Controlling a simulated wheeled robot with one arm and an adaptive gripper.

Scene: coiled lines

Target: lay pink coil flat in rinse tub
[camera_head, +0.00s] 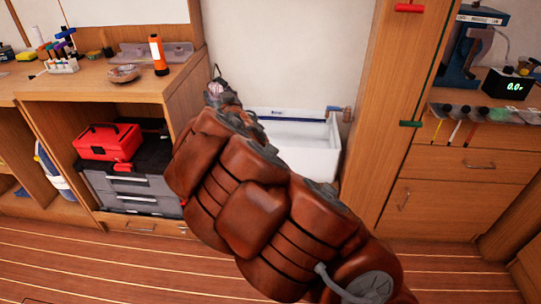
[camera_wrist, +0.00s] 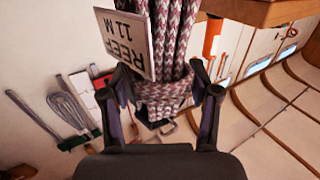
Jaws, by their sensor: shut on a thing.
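My gripper (camera_wrist: 165,98) is shut on the pink coil (camera_wrist: 172,42), a bundle of pink, white and dark patterned line. A white tag (camera_wrist: 126,42) reading "REEF 11 M" hangs on it. The coil hangs between the fingers. In the head view only a small pinkish part of the coil (camera_head: 216,88) shows at my gripper (camera_head: 220,93); my arm hides the rest. The rinse tub is the white open tub (camera_head: 322,165) against the wall, right of and below my gripper in the picture. My arm covers its left and front parts.
A wooden counter (camera_head: 95,78) at left holds an orange flashlight (camera_head: 158,55), a dish and bottles. Beneath it a red toolbox (camera_head: 107,142) sits on grey drawers (camera_head: 135,187). A tall wooden panel (camera_head: 395,110) stands right of the tub. Utensils, including a whisk (camera_wrist: 68,108), show in the wrist view.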

